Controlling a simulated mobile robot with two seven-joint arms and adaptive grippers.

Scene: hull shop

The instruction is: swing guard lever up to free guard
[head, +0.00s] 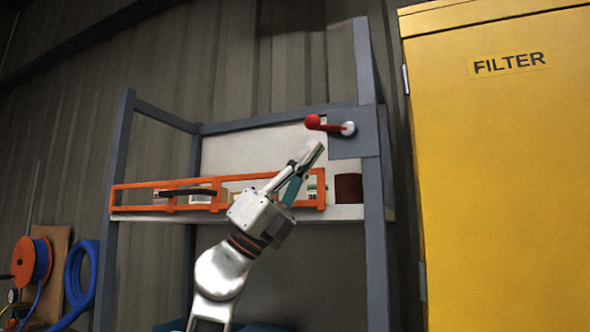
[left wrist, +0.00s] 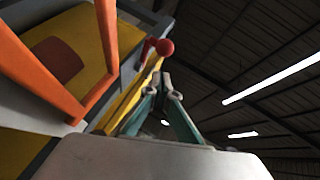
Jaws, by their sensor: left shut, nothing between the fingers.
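The guard lever (head: 326,125) is red with a round ball end at its left, on a pale hub fixed to a grey plate (head: 366,138) on the rack's right post. It points left, about level. The guard (head: 150,197) is an orange barred frame across the front of the shelf. My left gripper (head: 314,150) is shut and empty, just below the lever's ball and apart from it in the head view. In the left wrist view, the lever's red ball (left wrist: 165,47) shows beyond the shut fingertips (left wrist: 170,82). My right gripper is not in view.
The shelf (head: 345,212) holds a dark red can (head: 348,188) and several other items behind the guard. A yellow filter cabinet (head: 500,190) stands close at the right. A blue hose (head: 82,275) and an orange reel (head: 32,262) are at lower left.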

